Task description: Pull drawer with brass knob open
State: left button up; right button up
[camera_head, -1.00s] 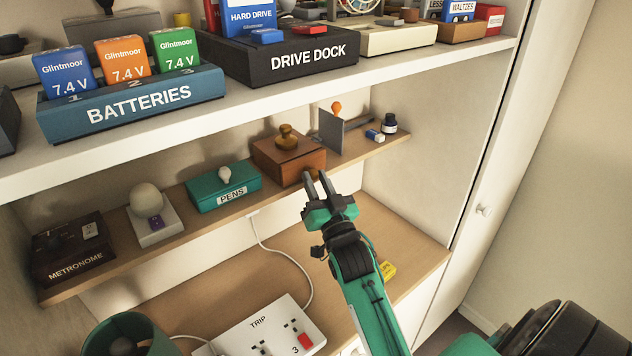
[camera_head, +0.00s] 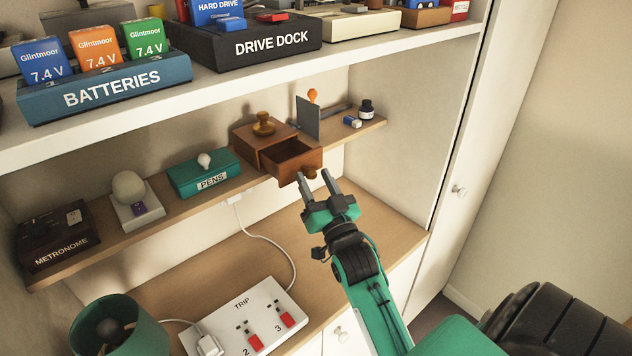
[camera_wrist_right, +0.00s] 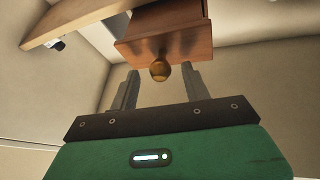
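The drawer (camera_head: 296,163) is a small wooden one that stands out of its brown box (camera_head: 262,138) on the middle shelf, its empty-looking inside visible. Its brass knob (camera_head: 310,173) is on the drawer front and also shows in the right wrist view (camera_wrist_right: 160,70). My right gripper (camera_head: 316,178) is open, its two fingers apart. In the wrist view the knob appears between and just beyond the fingertips; I cannot tell whether either finger touches it. My left gripper is not in view.
A brass-coloured stamp-like knob (camera_head: 263,124) stands on the box. A teal pens box (camera_head: 204,175) is to its left, an ink bottle (camera_head: 366,110) to its right. The upper shelf (camera_head: 420,32) overhangs. A power strip (camera_head: 245,315) lies on the desk below.

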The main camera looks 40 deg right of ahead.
pick_arm(q)
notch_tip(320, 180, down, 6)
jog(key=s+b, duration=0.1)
jog(key=b, duration=0.5)
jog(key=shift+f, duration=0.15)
pick_arm(e)
jog(key=v, duration=1.4)
jog(key=shift+w, duration=0.15)
